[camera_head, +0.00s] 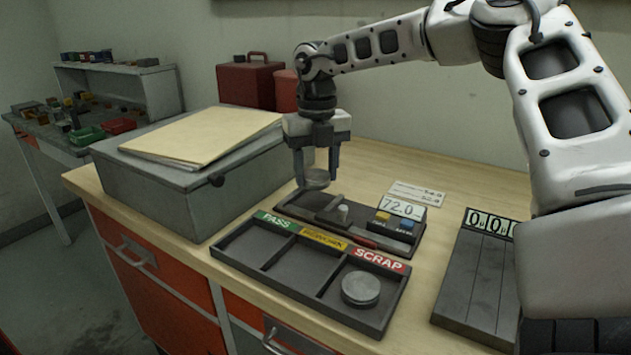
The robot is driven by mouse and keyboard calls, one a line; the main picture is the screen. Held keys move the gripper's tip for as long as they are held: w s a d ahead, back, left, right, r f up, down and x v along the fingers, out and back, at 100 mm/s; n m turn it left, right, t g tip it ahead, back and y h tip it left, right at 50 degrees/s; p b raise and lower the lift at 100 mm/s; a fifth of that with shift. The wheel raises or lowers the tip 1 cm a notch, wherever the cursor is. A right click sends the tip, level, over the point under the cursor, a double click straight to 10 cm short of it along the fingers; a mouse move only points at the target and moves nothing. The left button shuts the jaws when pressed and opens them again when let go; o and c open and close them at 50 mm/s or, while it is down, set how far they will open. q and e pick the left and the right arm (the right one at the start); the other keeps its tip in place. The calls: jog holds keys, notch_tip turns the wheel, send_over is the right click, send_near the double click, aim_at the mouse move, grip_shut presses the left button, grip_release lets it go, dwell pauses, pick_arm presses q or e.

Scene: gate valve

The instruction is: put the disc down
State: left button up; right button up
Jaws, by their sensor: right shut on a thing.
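My right gripper (317,165) points down above the back left of the dark fixture with the 72.0 display (395,222). It is shut on a grey metal disc (315,181), which hangs low between its fingers near the fixture's left end. I cannot tell whether the disc touches the fixture. A sorting tray (290,272) in front has compartments labelled PASS, REWORK and SCRAP. Another grey disc (360,288) lies flat in the SCRAP compartment. The PASS and REWORK compartments look empty. My left gripper is not in view.
A grey box (190,190) with folders (205,135) on top stands left of the gripper. A dark grooved device with a counter (475,280) sits at the right. A red toolbox (250,85) stands behind. A label card (417,193) lies behind the fixture.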

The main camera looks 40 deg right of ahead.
aim_at(316, 172)
jog(key=shift+w+d+f, duration=0.2)
jog(key=shift+w+f, duration=0.15)
jog(key=shift+f, duration=0.05)
notch_tip(316, 172, down, 4)
jog(key=shift+w+d+r, duration=0.15)
jog(key=shift+r, duration=0.1)
jog(key=shift+f, duration=0.25)
jog(key=o, duration=1)
jog(key=shift+r, duration=0.1)
jog(key=shift+c, duration=0.2)
jog(key=shift+r+p, duration=0.3)
notch_tip(316, 172, up, 12)
jog(key=shift+f+b, duration=0.15)
jog(key=shift+b, duration=0.15)
